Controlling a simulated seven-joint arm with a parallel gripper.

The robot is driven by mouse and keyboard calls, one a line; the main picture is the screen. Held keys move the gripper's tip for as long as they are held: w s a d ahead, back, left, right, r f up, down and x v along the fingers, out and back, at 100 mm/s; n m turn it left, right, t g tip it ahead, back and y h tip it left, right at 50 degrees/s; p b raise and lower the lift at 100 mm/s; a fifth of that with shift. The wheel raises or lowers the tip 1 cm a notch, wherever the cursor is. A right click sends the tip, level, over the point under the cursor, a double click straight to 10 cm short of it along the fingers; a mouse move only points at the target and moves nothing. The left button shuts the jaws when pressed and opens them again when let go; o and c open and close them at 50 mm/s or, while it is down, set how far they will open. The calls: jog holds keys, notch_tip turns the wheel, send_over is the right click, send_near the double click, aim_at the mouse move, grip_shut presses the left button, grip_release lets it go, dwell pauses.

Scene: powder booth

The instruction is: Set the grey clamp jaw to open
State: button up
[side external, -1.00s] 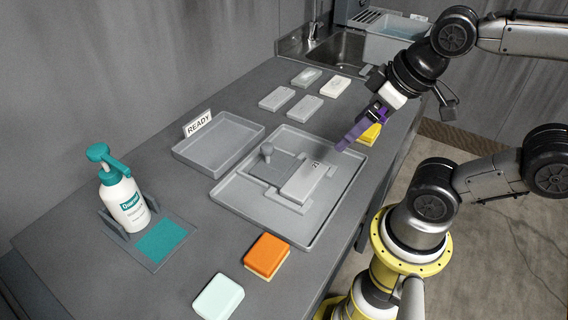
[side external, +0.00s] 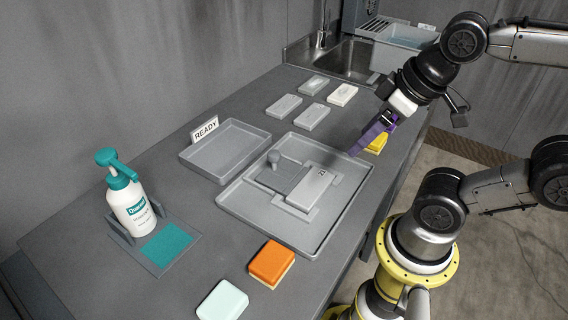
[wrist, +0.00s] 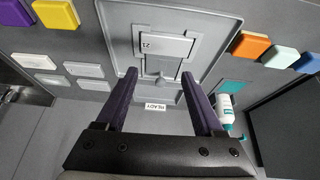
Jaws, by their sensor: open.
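The grey clamp (side external: 296,182) lies in a large shallow grey tray (side external: 318,240). It has a flat light-grey block with a small number label and, to its left, a plate with an upright round knob (side external: 273,158). Which part is the jaw, and how it is set, I cannot tell for certain. In the wrist view the labelled block (wrist: 166,46) lies beyond my fingertips.
An empty tray (side external: 226,178) with a READY sign (side external: 205,129) stands left of the clamp tray. A pump bottle (side external: 130,205), an orange block (side external: 270,262) and a pale block (side external: 222,300) sit nearer the front. Several pale blocks and a sink (side external: 350,60) are at the back.

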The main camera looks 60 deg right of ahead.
jog(key=w+r+n+g, duration=0.1)
jog(key=w+r, duration=0.3)
jog(key=r, duration=0.1)
jog(key=n+g, duration=0.1)
jog(key=g, duration=0.3)
send_over(274, 152)
notch_tip(274, 152, down, 2)
notch_tip(274, 152, down, 14)
jog(key=shift+f, duration=0.1)
grip_shut()
dwell(1.1)
